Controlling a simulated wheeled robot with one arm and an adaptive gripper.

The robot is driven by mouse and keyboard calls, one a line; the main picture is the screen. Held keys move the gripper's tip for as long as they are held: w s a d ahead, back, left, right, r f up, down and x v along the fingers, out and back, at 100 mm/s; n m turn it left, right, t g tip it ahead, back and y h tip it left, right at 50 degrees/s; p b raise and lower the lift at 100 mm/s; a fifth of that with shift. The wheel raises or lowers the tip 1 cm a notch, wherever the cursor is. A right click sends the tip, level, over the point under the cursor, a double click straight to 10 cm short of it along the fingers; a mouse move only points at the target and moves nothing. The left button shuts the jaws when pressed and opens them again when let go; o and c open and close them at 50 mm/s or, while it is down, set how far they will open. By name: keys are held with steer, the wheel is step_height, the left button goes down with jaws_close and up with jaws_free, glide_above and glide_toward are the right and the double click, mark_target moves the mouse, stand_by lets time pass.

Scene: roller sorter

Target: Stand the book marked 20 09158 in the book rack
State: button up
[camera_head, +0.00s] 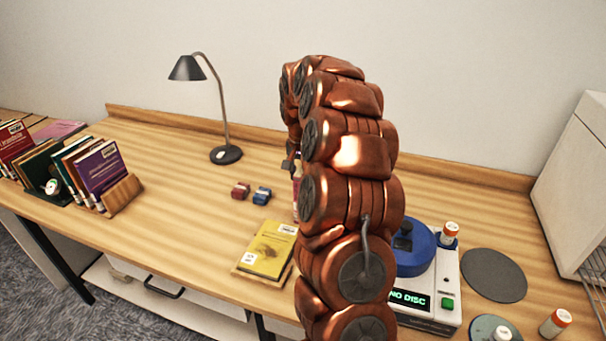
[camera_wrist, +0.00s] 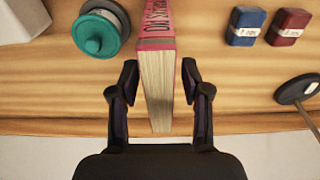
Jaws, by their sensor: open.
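A book with a pink-red cover (camera_wrist: 158,22) and cream page edges is between the open fingers of my gripper (camera_wrist: 159,64) in the wrist view, with a narrow gap at each side. In the head view my arm hides most of it; its number cannot be read. A yellow book (camera_head: 268,247) lies on a low wooden stand near the table's front edge; its labels are too small to read. At the left, a wooden book rack (camera_head: 122,196) holds several upright books, including a purple one (camera_head: 101,167).
A black lamp (camera_head: 226,154) stands at the back. A red box (camera_head: 240,190) and a blue box (camera_head: 262,195) lie mid-table. Right of my arm are a device with a blue lid (camera_head: 413,250), a grey disc (camera_head: 494,275) and small bottles (camera_head: 555,322). Table between rack and boxes is clear.

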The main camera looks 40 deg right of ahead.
steer(key=r+b, duration=0.1)
steer(key=r, duration=0.3)
steer(key=r+b, duration=0.1)
steer(key=r, duration=0.2)
steer(key=a+r+b, duration=0.1)
steer(key=r, duration=0.3)
steer(key=shift+s+a+r, duration=0.1)
steer(key=shift+s+r, duration=0.3)
steer(key=shift+r, duration=0.15)
steer(key=shift+a, duration=0.1)
